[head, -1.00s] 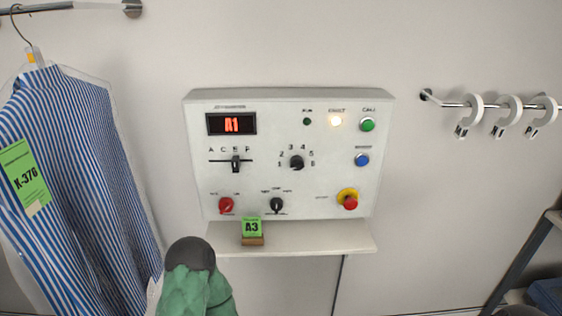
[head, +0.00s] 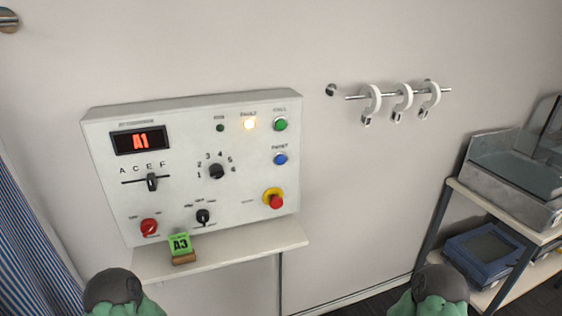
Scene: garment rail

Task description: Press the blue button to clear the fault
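The blue button (head: 280,159) is on the right side of the white control panel (head: 235,197), below the green button (head: 280,124) and above the red emergency stop (head: 273,199) with its yellow collar. The fault lamp (head: 250,124) glows warm white. The display (head: 140,139) reads A1 in red. At the bottom edge show two dark rounded parts with green covering, one at the lower left and one at the lower right, which look like parts of my arms. No gripper fingers can be made out, and nothing of mine touches the panel.
A shelf (head: 290,236) under the panel holds a green A3 tag (head: 180,245) on a wooden block. White hooks (head: 404,97) hang on a rail at right. A rack with a grey bin (head: 508,190) and a blue box (head: 484,255) stands far right. A striped shirt (head: 30,250) is at left.

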